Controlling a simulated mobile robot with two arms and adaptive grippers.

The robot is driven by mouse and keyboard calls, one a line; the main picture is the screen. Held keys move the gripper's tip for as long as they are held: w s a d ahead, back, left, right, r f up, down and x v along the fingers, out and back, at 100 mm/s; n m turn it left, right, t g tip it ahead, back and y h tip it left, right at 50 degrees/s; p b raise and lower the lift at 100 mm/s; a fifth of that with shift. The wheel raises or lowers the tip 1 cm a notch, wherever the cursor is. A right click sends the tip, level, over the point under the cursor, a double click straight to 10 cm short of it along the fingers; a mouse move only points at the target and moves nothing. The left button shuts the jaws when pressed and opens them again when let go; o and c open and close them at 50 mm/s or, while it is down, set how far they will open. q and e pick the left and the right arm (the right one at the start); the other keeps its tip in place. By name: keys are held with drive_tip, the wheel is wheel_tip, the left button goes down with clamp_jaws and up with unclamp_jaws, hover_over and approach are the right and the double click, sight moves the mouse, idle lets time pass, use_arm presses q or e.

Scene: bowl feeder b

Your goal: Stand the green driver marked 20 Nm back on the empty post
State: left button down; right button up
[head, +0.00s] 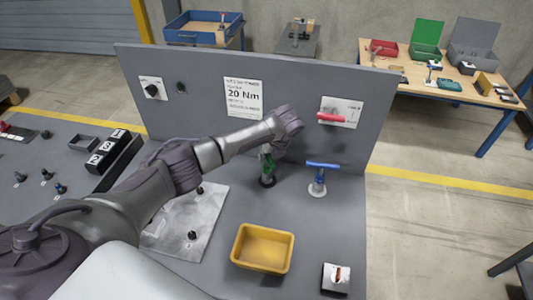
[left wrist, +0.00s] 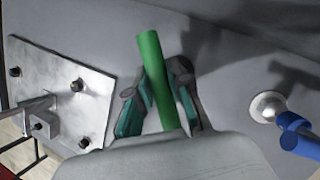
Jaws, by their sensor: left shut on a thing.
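My left gripper (head: 268,153) is shut on the green driver (head: 267,165), above the bench near the upright panel. In the left wrist view the green handle (left wrist: 152,65) lies between the two teal-padded fingers (left wrist: 160,105). No marking on it is readable. In the head view a dark round post base (head: 267,182) shows right below the driver. I cannot tell whether the driver touches it or is seated on it. A blue T-handled driver (head: 322,166) stands upright on a pale round base to the right; it also shows in the left wrist view (left wrist: 298,138).
The grey panel with a "20 Nm" sign (head: 243,97) and a red lever (head: 331,117) stands close behind the gripper. A metal plate with bolts (head: 210,215) lies left. A yellow bin (head: 263,248) and a small white block (head: 336,278) are in front.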

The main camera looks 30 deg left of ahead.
use_arm(q)
drive_tip(key=c, duration=1)
unclamp_jaws()
drive_tip(key=v, duration=1.2)
